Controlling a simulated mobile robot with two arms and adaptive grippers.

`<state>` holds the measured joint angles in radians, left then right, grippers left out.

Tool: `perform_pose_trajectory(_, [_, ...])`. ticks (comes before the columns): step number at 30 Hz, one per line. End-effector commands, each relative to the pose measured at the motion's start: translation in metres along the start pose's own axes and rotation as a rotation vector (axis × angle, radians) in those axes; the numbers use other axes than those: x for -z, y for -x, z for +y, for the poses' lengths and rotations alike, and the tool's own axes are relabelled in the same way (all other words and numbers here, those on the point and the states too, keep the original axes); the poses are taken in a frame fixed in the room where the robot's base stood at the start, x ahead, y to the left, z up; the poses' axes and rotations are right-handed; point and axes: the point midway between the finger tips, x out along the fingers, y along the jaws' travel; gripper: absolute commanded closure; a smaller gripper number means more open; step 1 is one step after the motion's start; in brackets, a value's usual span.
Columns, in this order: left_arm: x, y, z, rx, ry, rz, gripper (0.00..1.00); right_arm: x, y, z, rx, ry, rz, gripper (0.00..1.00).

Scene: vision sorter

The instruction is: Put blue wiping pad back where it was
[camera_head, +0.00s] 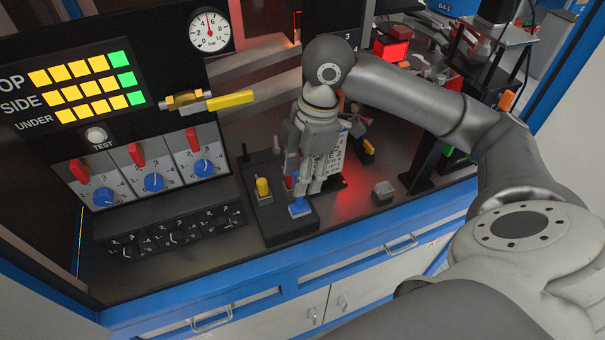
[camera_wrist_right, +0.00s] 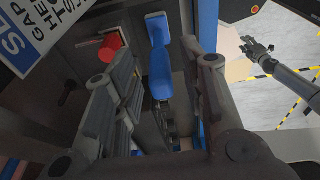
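The blue wiping pad (camera_head: 300,207) shows low at the right end of a black holder block (camera_head: 290,226) in the head view. My right gripper (camera_head: 308,188) points down over it and hides its upper part. In the right wrist view the blue pad (camera_wrist_right: 159,68) lies between the two fingers, with a visible gap on each side, so the gripper looks open around it. Whether its foot rests in the holder is hard to tell. A grey arm with a dark gripper (camera_wrist_right: 257,47), apparently my left, shows small at the right of the wrist view, away from the pad.
A yellow-topped piece (camera_head: 263,187) stands in the holder left of the pad. A panel with blue knobs (camera_head: 153,182) is further left. A small grey block (camera_head: 383,190) sits to the right. The blue bench edge (camera_head: 285,278) runs in front.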

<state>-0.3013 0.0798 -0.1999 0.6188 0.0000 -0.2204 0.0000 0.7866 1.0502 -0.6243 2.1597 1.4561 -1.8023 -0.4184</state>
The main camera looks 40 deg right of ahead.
Motion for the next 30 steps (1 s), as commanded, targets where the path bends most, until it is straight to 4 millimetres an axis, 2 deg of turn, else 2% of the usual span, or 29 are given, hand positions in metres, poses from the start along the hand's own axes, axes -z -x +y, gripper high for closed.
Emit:
perform_pose_trajectory(9, [0.002,-0.004,0.000,0.000,0.000,0.003,0.59,0.001,0.067,0.002,-0.009,-0.001,0.004,0.61])
perform_pose_trajectory(15, [0.002,-0.002,0.000,0.001,0.000,0.004,0.59,0.000,0.102,0.001,-0.004,-0.001,0.000,0.61])
perform_pose_trajectory(21, [0.003,0.000,-0.001,0.001,0.000,0.004,0.59,0.000,0.114,0.000,-0.002,-0.001,0.000,0.61])
perform_pose_trajectory(30, [0.003,0.000,-0.001,0.001,0.000,0.004,0.59,0.000,0.115,0.000,-0.001,-0.001,0.001,0.61])
